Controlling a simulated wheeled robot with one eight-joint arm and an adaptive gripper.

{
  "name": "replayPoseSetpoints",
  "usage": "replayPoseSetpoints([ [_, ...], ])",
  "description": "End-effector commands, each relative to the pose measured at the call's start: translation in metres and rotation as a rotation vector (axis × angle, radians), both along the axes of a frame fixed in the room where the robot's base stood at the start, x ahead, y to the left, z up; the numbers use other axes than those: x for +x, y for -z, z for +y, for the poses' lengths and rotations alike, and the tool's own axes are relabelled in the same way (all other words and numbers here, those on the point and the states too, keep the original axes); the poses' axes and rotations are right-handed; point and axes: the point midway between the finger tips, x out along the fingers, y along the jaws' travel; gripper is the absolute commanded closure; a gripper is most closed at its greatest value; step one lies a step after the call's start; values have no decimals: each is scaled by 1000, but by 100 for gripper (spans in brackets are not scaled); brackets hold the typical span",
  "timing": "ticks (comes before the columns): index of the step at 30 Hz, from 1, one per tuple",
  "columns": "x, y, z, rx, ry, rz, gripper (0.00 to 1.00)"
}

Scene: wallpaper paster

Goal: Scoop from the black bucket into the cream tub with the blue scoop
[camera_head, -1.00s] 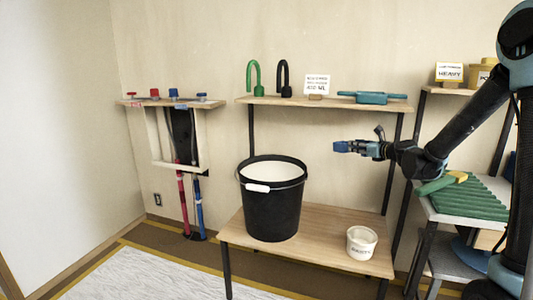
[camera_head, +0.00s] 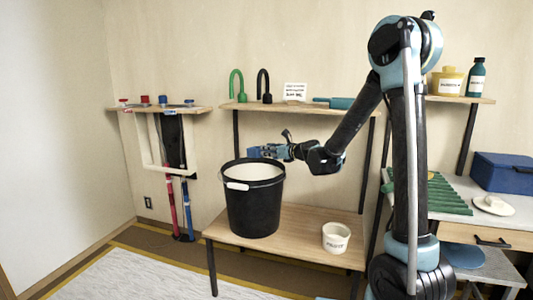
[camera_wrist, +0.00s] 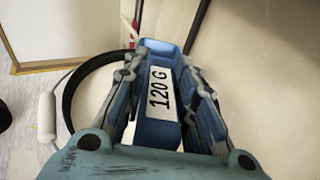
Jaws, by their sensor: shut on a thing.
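The black bucket (camera_head: 254,205) stands on the wooden table and holds pale, cream-white contents (camera_head: 254,172). The cream tub (camera_head: 336,238) stands on the same table to the bucket's right, near the front edge. My gripper (camera_head: 277,151) is shut on the blue scoop (camera_head: 256,151) and holds it just above the bucket's far right rim. In the wrist view the scoop (camera_wrist: 160,62) sits between the fingers (camera_wrist: 162,100) with a "120 G" label facing the camera. The bucket's rim (camera_wrist: 75,82) and white handle grip (camera_wrist: 46,116) show at the left there. Whether the scoop holds anything cannot be told.
The wooden table (camera_head: 290,225) is bare between bucket and tub. A shelf (camera_head: 300,107) above it carries green and black hooks, a sign card and a teal item. A grey bench (camera_head: 470,222) with a green ridged board (camera_head: 440,192) and blue box (camera_head: 502,172) stands right.

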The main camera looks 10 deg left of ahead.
Motion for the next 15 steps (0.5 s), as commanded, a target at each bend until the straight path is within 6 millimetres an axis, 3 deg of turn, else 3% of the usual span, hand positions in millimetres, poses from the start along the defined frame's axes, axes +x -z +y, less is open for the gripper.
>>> replayPoseSetpoints([
  [15, 2, 7, -1, -21, 1, 14, 98],
])
